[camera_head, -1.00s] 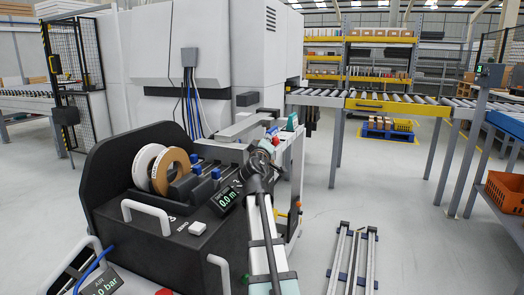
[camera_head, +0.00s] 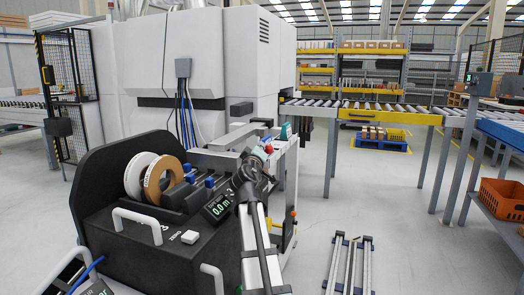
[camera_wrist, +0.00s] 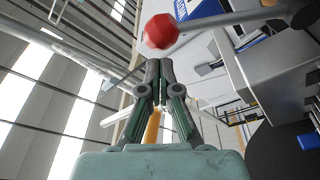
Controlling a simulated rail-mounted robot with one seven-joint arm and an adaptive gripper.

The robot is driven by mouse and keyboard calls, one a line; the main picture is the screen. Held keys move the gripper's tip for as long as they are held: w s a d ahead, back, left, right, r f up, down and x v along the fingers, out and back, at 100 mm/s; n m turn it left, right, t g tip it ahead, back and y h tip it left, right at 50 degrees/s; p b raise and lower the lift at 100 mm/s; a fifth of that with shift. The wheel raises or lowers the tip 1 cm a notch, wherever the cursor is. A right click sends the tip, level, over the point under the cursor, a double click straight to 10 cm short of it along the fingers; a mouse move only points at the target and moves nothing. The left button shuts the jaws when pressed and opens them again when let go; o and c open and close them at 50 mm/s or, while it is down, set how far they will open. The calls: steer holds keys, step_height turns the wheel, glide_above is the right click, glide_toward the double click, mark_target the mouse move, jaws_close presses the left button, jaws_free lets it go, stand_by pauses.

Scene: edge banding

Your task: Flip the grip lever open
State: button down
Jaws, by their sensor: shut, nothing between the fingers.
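A lever with a red ball knob (camera_wrist: 160,31) on a grey metal rod (camera_wrist: 225,20) crosses the top of the wrist view; it appears to be the grip lever. The knob also shows small in the head view (camera_head: 269,149), at the machine's side. My gripper (camera_wrist: 158,64) is shut and empty. Its fingertips lie just below the knob in the wrist view; whether they touch it cannot be told. In the head view my gripper (camera_head: 257,154) is beside the machine, small and partly hidden by my arm.
The black edge-banding unit (camera_head: 125,190) holds a white roll (camera_head: 138,174) and a tan roll (camera_head: 165,180). A readout (camera_head: 217,208) shows 0.0 m.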

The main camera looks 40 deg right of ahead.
steer(key=s+a+p, duration=0.2)
steer(key=s+a, duration=0.2)
steer(key=a, duration=0.6)
steer(key=shift+s+a, duration=0.15)
steer(key=shift+a, duration=0.05)
steer(key=shift+r, duration=0.1)
